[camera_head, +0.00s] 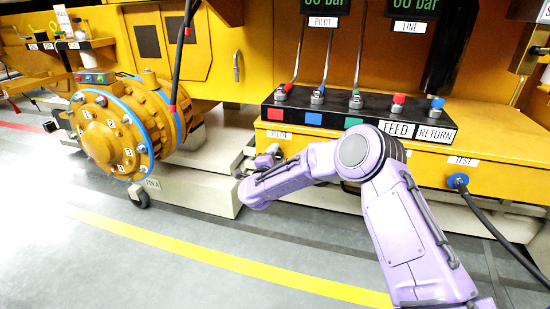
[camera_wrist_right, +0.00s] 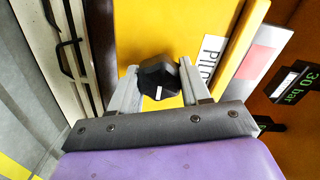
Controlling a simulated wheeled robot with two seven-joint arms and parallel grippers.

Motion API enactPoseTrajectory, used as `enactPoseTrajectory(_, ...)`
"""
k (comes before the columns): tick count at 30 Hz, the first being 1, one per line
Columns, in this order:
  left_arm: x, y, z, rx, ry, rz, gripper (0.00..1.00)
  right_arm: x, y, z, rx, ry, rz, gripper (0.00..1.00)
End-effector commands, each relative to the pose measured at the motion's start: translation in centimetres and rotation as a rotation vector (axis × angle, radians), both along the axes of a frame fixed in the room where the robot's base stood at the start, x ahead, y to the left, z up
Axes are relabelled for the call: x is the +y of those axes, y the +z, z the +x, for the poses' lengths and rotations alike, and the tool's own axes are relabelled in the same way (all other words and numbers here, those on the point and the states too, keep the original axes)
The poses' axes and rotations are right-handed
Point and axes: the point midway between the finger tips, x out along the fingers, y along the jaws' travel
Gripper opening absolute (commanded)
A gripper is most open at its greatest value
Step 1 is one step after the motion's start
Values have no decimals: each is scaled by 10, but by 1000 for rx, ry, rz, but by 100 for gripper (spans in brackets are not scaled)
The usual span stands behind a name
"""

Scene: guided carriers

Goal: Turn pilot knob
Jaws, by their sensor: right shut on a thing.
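The pilot knob (camera_wrist_right: 158,78) is black and faceted with a white mark, and sits on a yellow panel beside a label reading Pilot (camera_wrist_right: 212,58). In the right wrist view the two grey fingers of my right gripper (camera_wrist_right: 158,88) stand on either side of the knob and are shut on it. In the head view my right gripper (camera_head: 264,158) is at the front of the yellow cabinet, just below the PILOT label (camera_head: 279,134). The knob is hard to make out there. My left gripper is not in view.
A black manifold (camera_head: 360,112) with coloured tags and several hoses sits above the cabinet (camera_head: 400,142). A large yellow flanged drum (camera_head: 112,135) stands left. A black hose (camera_head: 495,225) hangs at the right. The grey floor in front (camera_head: 200,270) is clear.

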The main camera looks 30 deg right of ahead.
Motion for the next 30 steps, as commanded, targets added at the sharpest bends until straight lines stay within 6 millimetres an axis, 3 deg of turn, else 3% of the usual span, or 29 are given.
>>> enactPoseTrajectory(7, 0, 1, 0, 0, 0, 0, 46, -5, 4, 0, -10, -11, -1, 16)
enactPoseTrajectory(8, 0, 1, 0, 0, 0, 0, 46, -5, 4, 0, -10, -11, -1, 56)
enactPoseTrajectory(9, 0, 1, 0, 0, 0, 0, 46, -4, 4, 0, -8, -12, -1, 70)
enactPoseTrajectory(10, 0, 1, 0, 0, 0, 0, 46, -4, 4, 0, -8, -10, 0, 72)
enactPoseTrajectory(20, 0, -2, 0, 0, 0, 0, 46, 6, 0, -2, -1, 1, 0, 72)
enactPoseTrajectory(30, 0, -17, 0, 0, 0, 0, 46, 59, 0, -52, -5, -2, -1, 72)
